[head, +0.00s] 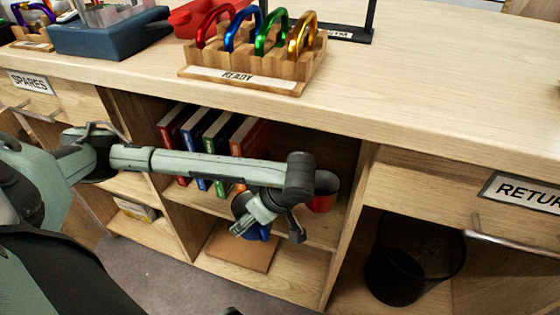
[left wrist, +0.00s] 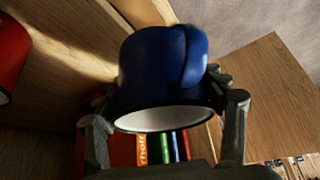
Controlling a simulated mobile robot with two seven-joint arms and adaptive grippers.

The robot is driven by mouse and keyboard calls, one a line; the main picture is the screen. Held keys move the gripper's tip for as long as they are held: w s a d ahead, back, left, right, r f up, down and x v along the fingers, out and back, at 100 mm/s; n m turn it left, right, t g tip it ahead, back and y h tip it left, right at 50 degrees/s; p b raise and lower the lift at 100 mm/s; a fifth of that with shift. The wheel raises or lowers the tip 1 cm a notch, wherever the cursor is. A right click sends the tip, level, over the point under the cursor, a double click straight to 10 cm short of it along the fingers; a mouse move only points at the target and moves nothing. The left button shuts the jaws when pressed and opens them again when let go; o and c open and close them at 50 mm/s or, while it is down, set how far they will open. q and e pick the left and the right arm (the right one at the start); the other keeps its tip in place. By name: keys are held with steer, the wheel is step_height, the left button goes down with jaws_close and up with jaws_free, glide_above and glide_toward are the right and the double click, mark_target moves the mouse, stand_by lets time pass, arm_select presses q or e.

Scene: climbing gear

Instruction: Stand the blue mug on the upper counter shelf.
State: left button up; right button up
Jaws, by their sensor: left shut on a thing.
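The blue mug (head: 238,206) is held by my left gripper (head: 268,214) in front of the middle bay in the head view, overlapping the front edge of the upper counter shelf (head: 315,232). The gripper and forearm hide much of it. In the left wrist view the blue mug (left wrist: 150,75) sits between the two fingers of my left gripper (left wrist: 165,105), its white inside and handle showing. I cannot tell whether it touches the shelf. My right gripper is in neither view.
A red mug (head: 324,195) stands on the upper shelf at right; it also shows in the left wrist view (left wrist: 10,55). Several books (head: 250,137) stand at the left of that shelf. A brown mat (head: 240,250) lies on the lower shelf. A black bin (head: 415,262) stands in the right bay.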

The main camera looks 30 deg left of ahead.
arm_select(q)
steer(key=w+a, duration=0.1)
steer(key=w, duration=0.4)
steer(key=w+a, duration=0.1)
steer(key=w, duration=0.4)
steer(key=w+a, duration=0.1)
steer(key=w, duration=0.4)
steer(key=shift+a, duration=0.3)
steer(key=shift+w, duration=0.2)
steer(key=shift+f, duration=1.7)
steer(key=shift+f, duration=0.15)
steer(key=o, duration=1.2)
steer(key=shift+o, duration=0.2)
steer(key=shift+r+p, duration=0.2)
steer(key=shift+p, duration=0.15)
steer(key=v, duration=0.7)
steer(key=shift+r, duration=0.15)
